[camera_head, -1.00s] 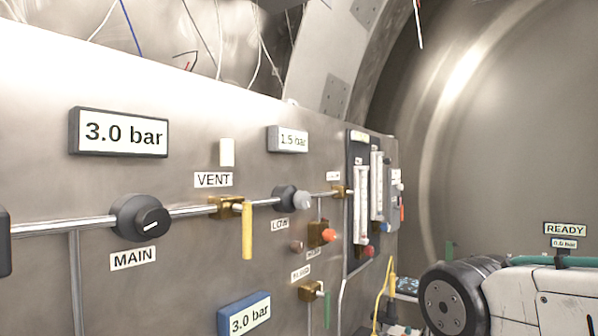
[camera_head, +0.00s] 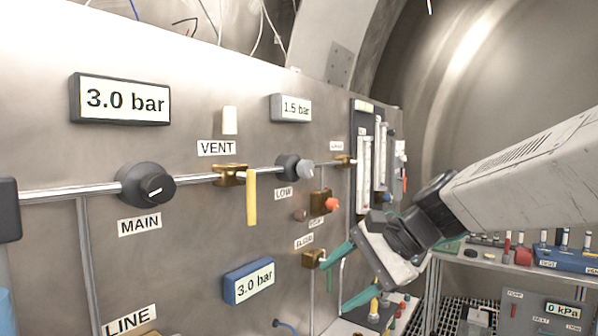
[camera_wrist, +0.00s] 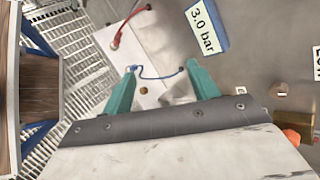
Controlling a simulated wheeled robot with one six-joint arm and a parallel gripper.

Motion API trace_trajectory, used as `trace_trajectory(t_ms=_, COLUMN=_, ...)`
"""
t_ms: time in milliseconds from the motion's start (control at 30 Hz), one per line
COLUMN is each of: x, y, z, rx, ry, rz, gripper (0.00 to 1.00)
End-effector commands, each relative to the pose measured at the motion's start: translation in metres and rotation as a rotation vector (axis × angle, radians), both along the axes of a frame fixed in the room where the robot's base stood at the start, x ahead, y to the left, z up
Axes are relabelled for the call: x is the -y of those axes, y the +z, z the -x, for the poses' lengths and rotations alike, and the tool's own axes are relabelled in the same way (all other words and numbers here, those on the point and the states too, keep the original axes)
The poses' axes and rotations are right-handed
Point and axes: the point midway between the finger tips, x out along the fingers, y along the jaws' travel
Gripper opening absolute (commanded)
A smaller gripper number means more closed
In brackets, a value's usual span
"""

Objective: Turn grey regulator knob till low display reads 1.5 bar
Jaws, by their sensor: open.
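The grey regulator knob (camera_head: 306,168) sits on the pipe at the wall panel, above the LOW label (camera_head: 284,193). The low display (camera_head: 291,108) above it reads 1.5 bar. My gripper (camera_head: 340,278) is open and empty, with green fingers, below and to the right of the knob and apart from it. In the wrist view my gripper (camera_wrist: 165,80) also shows open, with nothing between its fingertips. The knob is not clearly visible in the wrist view.
A black MAIN knob (camera_head: 148,186) and a main display (camera_head: 121,100) reading 3.0 bar are at left. A yellow VENT lever (camera_head: 251,198) hangs down left of the grey knob. A blue-framed display (camera_head: 249,281) reads 3.0 bar. A bench (camera_head: 500,262) with several items stands at right.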

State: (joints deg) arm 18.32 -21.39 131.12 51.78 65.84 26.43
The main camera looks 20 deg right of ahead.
Motion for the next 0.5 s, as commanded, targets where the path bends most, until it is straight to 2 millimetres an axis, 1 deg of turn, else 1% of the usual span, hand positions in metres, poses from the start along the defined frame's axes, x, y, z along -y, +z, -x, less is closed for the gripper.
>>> trace_trajectory(t_ms=33, x=0.007, y=0.020, z=-0.027, rx=-0.012, ry=-0.126, rz=-0.137, gripper=0.59)
trace_trajectory(t_ms=67, x=0.010, y=0.033, z=-0.042, rx=-0.021, ry=-0.202, rz=-0.229, gripper=0.59)
trace_trajectory(t_ms=100, x=0.016, y=0.052, z=-0.062, rx=-0.034, ry=-0.296, rz=-0.353, gripper=0.59)
trace_trajectory(t_ms=167, x=0.027, y=0.080, z=-0.087, rx=-0.057, ry=-0.418, rz=-0.538, gripper=0.59)
trace_trajectory(t_ms=200, x=0.033, y=0.098, z=-0.100, rx=-0.074, ry=-0.485, rz=-0.656, gripper=0.59)
trace_trajectory(t_ms=267, x=0.041, y=0.123, z=-0.116, rx=-0.104, ry=-0.559, rz=-0.820, gripper=0.59)
trace_trajectory(t_ms=300, x=0.044, y=0.139, z=-0.122, rx=-0.125, ry=-0.596, rz=-0.918, gripper=0.59)
trace_trajectory(t_ms=367, x=0.049, y=0.160, z=-0.128, rx=-0.158, ry=-0.636, rz=-1.045, gripper=0.59)
trace_trajectory(t_ms=400, x=0.051, y=0.168, z=-0.130, rx=-0.183, ry=-0.657, rz=-1.109, gripper=0.59)
trace_trajectory(t_ms=500, x=0.052, y=0.170, z=-0.132, rx=-0.237, ry=-0.686, rz=-1.175, gripper=0.59)
